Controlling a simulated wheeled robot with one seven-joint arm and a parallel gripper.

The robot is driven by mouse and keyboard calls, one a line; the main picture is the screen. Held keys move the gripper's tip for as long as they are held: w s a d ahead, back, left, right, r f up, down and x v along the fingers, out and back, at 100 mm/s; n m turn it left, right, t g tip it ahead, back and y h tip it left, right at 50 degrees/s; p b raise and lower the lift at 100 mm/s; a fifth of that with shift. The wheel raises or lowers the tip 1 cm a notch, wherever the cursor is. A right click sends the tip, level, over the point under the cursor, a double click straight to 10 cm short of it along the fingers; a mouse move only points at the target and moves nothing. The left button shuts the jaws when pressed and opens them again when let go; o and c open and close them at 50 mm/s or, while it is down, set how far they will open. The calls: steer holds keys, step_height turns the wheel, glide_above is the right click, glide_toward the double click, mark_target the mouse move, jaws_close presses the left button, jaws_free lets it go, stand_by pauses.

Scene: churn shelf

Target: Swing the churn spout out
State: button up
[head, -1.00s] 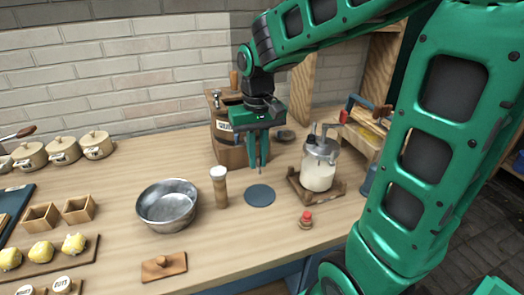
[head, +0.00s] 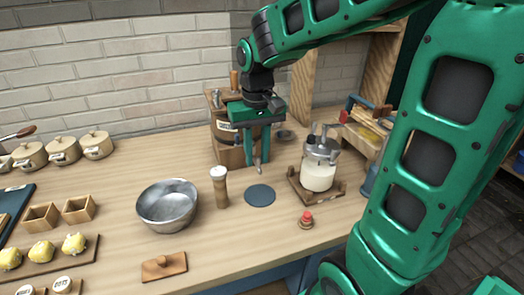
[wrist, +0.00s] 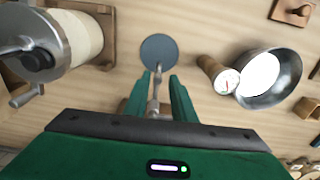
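The churn is likely the wooden box with a white label (head: 226,128), standing by the wall at the back. A thin metal spout (wrist: 156,92) points toward a round blue-grey disc (wrist: 159,49) in the wrist view; its lower end (head: 257,167) shows under my fingers in the head view. My gripper (wrist: 159,80) points down in front of the box, partly hiding it in the head view (head: 257,160). Its fingers are apart, one on each side of the spout, with gaps visible. The spout's joint to the box is hidden.
A glass jar of cream with a metal crank (head: 318,172) stands in a wooden tray to the right. A wooden shaker (head: 219,190) and a metal bowl (head: 168,206) are to the left. A red-topped piece (head: 306,219) lies in front.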

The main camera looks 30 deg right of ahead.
steer(key=shift+r, duration=3.1)
